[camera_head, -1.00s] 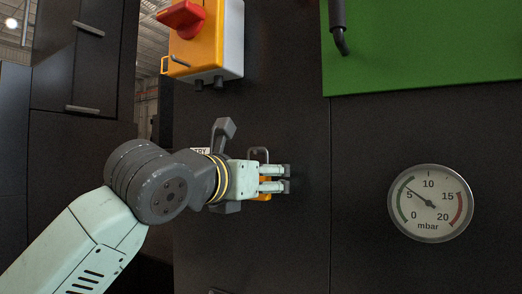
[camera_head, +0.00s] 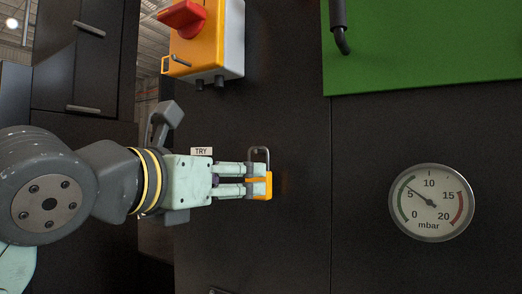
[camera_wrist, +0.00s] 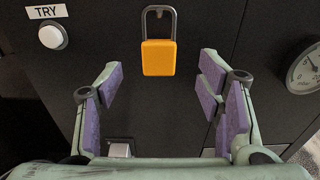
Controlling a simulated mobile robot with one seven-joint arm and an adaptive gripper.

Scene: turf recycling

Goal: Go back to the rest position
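My gripper (camera_head: 246,180) is open and empty in front of the dark panel. In the wrist view its two fingers with purple pads (camera_wrist: 163,88) stand wide apart. A yellow-orange padlock (camera_wrist: 158,58) with a grey shackle hangs on the panel beyond the fingers, in line with the gap between them and apart from both. In the head view the padlock (camera_head: 262,192) is just past the fingertips, and the fingers hide part of its body. What the shackle hangs from is not clear.
A yellow box with a red switch (camera_head: 183,17) is above my gripper. A pressure gauge (camera_head: 431,203) and green panel (camera_head: 425,45) are to the right. A white button (camera_wrist: 53,36) sits under a TRY label (camera_wrist: 46,11). Dark cabinets stand at left.

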